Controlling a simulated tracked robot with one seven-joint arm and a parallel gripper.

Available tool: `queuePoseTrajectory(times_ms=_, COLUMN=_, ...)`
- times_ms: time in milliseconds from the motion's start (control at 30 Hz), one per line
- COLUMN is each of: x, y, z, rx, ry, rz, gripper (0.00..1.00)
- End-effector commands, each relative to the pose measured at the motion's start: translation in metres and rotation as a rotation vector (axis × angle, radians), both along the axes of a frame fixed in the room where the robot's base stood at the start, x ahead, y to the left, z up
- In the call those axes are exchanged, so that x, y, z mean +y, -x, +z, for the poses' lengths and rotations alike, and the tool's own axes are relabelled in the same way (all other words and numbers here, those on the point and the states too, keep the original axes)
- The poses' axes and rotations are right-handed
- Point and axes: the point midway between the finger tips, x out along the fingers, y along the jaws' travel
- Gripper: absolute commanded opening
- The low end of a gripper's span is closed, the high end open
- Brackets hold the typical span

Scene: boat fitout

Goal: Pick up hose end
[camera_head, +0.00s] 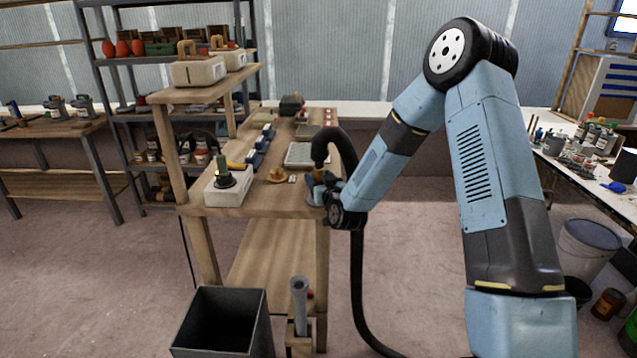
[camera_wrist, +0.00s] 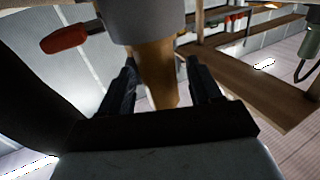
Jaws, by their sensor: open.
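A thick black hose (camera_head: 345,150) arches beside the workbench's right front corner and hangs down to the floor. I cannot tell whether this piece belongs to the hose end. The fingertips' contact with it is unclear.
The wooden workbench (camera_head: 225,200) holds a pale box (camera_head: 228,190), a yellowish knob-like part (camera_head: 277,175) and a light tray (camera_head: 305,154). A dark bin (camera_head: 222,322) stands on the floor in front. Open floor lies to the right of the bench.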

Motion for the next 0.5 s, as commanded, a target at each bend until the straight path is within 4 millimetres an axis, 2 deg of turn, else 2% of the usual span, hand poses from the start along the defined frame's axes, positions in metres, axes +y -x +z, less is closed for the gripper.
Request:
queuePoseTrajectory(times_ms=100, x=0.0018, y=-0.006, z=0.0001, rx=-0.001, ry=0.0, rz=-0.001, gripper=0.63)
queuePoseTrajectory(times_ms=333, x=0.0017, y=-0.0065, z=0.0001, rx=0.0, ry=0.0, rz=-0.001, gripper=0.62)
queuePoseTrajectory(times_ms=500, x=0.0016, y=-0.0065, z=0.0002, rx=0.0, ry=0.0, rz=-0.001, gripper=0.46)
